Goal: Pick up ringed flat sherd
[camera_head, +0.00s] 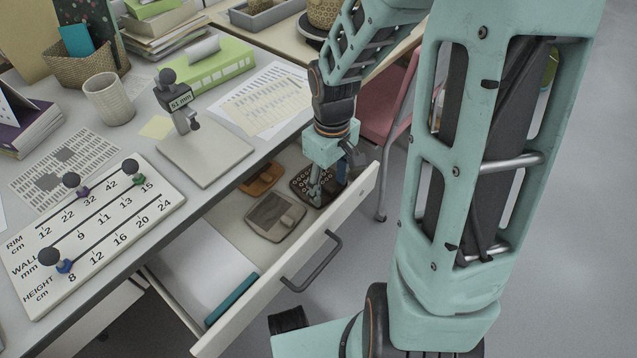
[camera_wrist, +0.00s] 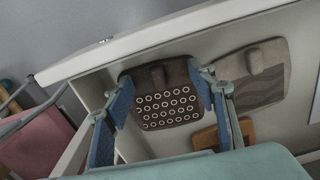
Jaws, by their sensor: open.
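The ringed flat sherd (camera_wrist: 168,108) is a dark brown plate with rows of pale rings and a raised knob. It lies in the open drawer (camera_head: 345,205). In the head view the sherd (camera_head: 300,184) is partly hidden by my gripper (camera_head: 318,190), which points down over it. In the wrist view my gripper (camera_wrist: 158,100) is open. One blue-padded finger is at the left of the sherd and the other at its right edge. I cannot tell whether either finger touches it.
A grey-brown sherd with a wavy patch (camera_head: 274,216) and an orange-brown piece (camera_head: 262,179) lie close by in the drawer. A teal bar (camera_head: 232,299) lies near its front. The drawer wall is close to my gripper. A pink chair (camera_head: 388,105) stands beyond.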

